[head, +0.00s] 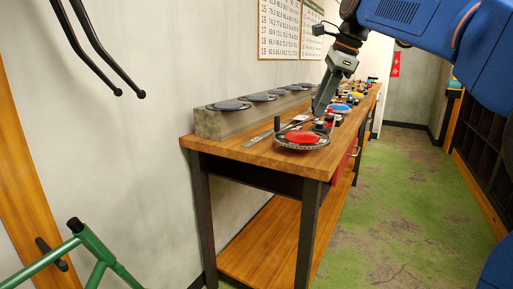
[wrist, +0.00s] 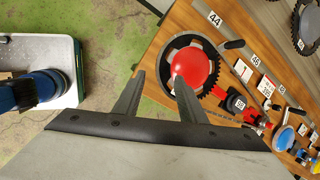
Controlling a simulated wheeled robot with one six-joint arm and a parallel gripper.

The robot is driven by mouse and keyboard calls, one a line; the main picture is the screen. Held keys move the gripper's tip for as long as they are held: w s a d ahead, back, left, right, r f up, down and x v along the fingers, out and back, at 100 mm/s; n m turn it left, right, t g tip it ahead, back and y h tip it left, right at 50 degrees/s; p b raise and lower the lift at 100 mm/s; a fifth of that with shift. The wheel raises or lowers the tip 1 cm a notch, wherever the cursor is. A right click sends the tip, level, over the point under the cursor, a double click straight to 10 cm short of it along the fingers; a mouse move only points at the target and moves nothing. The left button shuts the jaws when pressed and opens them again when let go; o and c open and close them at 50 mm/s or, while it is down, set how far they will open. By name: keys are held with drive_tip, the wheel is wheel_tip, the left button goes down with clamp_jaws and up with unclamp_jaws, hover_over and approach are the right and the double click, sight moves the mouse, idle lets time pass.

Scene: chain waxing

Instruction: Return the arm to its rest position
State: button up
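My gripper (head: 319,110) hangs over the wooden workbench (head: 262,152) in the head view, its fingers pointing down. In the wrist view my gripper (wrist: 160,76) shows two grey fingers apart with nothing between them. A red dome on a dark toothed chainring (head: 303,137) sits at the near end of the bench. In the wrist view the red dome (wrist: 194,67) is just beyond the right fingertip, apparently below it. A dark crank arm (wrist: 258,82) and several numbered tags lie next to it.
A grey raised block (head: 222,122) with several dark discs runs along the wall side of the bench. More coloured parts line the bench farther back. A green bike frame (head: 92,252) stands at lower left. Green floor (head: 400,200) is open right of the bench; dark shelving (head: 482,135) stands beyond.

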drive_tip(key=s+d+f+n+h, duration=0.1)
drive_tip(key=s+d+f+n, duration=0.2)
drive_tip(key=s+f+n, duration=0.3)
drive_tip(key=s+d+f+n+t+h, duration=0.1)
drive_tip(key=s+d+f+n, duration=0.3)
drive_tip(key=s+f, duration=1.2)
drive_tip(key=s+d+f+n+t+h, duration=0.1)
drive_tip(key=s+d+f+n, duration=0.3)
drive_tip(key=s+f+n, duration=0.5)
wheel_tip(320, 180, down, 4)
drive_tip(key=shift+s, duration=1.25)
